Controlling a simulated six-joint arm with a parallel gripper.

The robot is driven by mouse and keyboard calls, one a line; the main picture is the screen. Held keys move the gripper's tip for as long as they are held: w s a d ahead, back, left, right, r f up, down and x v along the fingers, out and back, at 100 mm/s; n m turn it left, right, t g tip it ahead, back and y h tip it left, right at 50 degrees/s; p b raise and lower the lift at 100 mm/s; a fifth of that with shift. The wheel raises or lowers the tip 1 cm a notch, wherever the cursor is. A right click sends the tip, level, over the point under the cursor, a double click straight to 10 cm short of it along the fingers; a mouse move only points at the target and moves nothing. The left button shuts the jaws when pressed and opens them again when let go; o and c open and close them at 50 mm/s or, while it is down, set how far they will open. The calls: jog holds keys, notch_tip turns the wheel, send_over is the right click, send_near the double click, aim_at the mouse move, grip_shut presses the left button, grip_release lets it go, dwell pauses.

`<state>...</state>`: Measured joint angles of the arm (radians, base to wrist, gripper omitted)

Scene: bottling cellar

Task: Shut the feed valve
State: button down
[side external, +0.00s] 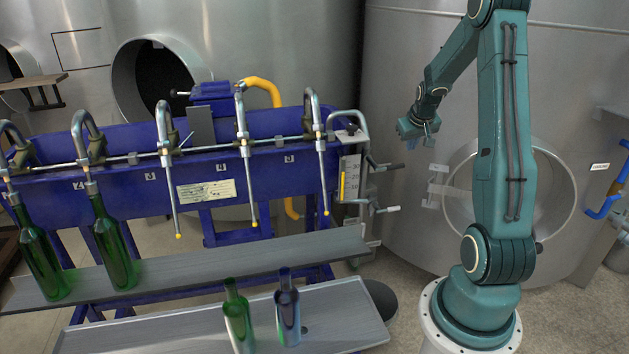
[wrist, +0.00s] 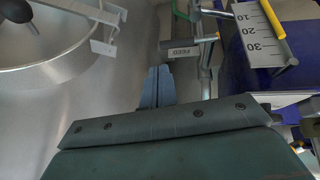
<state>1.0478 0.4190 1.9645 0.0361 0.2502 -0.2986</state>
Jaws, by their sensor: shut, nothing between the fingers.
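The label plate reading FEED (wrist: 182,51) marks the feed valve in the wrist view, with metal pipework (wrist: 206,60) close beside it. In the side view, two small lever handles stick out at the right end of the blue filling machine, an upper one (side external: 390,166) and a lower pale-gripped one (side external: 388,209). I cannot tell from that view which is the feed valve's. My gripper (side external: 429,141) is shut and empty, in the air to the right of and above these handles. Its closed fingers (wrist: 157,88) show below and left of the FEED label, seemingly apart from it.
The level gauge (side external: 349,178) stands left of the handles. The blue filler (side external: 130,185) has several spouts. Green bottles (side external: 238,318) stand on the grey shelves. A large steel tank (side external: 410,70) is behind my arm. The air between gripper and handles looks clear.

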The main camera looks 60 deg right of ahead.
jog(key=shift+v, duration=2.75)
jog(key=w+a+r+n+t+y, duration=0.1)
jog(key=w+a+r, duration=0.15)
jog(key=a, duration=0.55)
jog(key=w+a+r+n, duration=0.1)
jog(key=a+r+n, duration=0.15)
jog(key=a, duration=0.55)
jog(key=w+a+r+n+t+y, duration=0.15)
jog(key=a+r, duration=0.25)
jog(key=a, duration=0.4)
jog(key=s+a+n+y, duration=0.1)
jog(key=s+a+n, duration=0.1)
jog(key=s+a, duration=0.3)
jog(key=s+a+n+y, duration=0.1)
jog(key=s+a, duration=0.4)
jog(key=a, duration=0.8)
jog(key=shift+s+r+n+y, duration=0.25)
jog(key=shift+s+n+y, duration=0.1)
jog(key=shift+n, duration=0.05)
